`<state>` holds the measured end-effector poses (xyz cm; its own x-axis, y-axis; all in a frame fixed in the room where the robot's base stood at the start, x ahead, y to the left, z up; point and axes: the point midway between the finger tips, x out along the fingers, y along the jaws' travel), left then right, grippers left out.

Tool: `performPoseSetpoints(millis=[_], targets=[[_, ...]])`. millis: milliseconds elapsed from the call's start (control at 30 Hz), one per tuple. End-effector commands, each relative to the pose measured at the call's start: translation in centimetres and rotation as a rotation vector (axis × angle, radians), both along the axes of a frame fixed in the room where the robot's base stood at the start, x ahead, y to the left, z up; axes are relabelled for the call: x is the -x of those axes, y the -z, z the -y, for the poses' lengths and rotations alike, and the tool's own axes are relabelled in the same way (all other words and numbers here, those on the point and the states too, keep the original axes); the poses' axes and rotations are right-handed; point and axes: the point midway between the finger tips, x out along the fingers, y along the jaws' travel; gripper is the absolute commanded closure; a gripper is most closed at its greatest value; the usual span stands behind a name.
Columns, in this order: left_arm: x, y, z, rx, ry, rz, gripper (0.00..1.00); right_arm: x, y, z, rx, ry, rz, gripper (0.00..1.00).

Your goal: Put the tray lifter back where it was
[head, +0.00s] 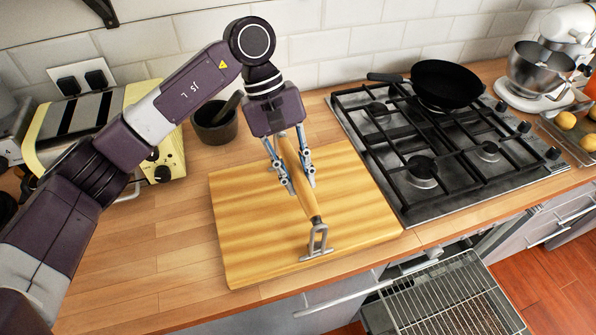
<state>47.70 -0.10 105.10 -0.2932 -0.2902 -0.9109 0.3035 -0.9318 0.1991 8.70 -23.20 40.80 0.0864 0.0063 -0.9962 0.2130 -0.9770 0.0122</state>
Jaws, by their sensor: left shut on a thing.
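The tray lifter (309,205) has a wooden handle and a grey metal forked end. My left gripper (294,188) points down over the wooden cutting board (240,240) and is shut on the lifter's handle. The metal end points toward the front of the board and appears to be at or just above its surface; I cannot tell whether it touches. The upper end of the handle is partly hidden between the fingers. My right gripper is not in view.
A gas hob (440,150) with a black pan (447,83) is to the right. A yellow toaster (90,125) and a dark mortar (214,125) stand behind at left. An oven rack (450,300) sticks out below the counter at front right. The counter's left front is clear.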

Motion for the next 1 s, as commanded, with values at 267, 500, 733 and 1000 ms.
performPoseSetpoints(millis=[267,500,733,1000], targets=[[-0.02,0.09,0.04,0.002,0.001,0.002,1.0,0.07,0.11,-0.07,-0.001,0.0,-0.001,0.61],[-0.01,0.32,0.0,0.0,0.001,0.001,0.68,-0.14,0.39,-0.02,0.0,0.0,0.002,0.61],[-0.01,0.31,0.0,0.0,0.001,0.0,0.62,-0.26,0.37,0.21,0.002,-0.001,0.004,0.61],[-0.31,-0.38,-0.17,0.001,-0.001,0.003,0.62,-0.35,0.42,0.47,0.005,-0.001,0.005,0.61]])
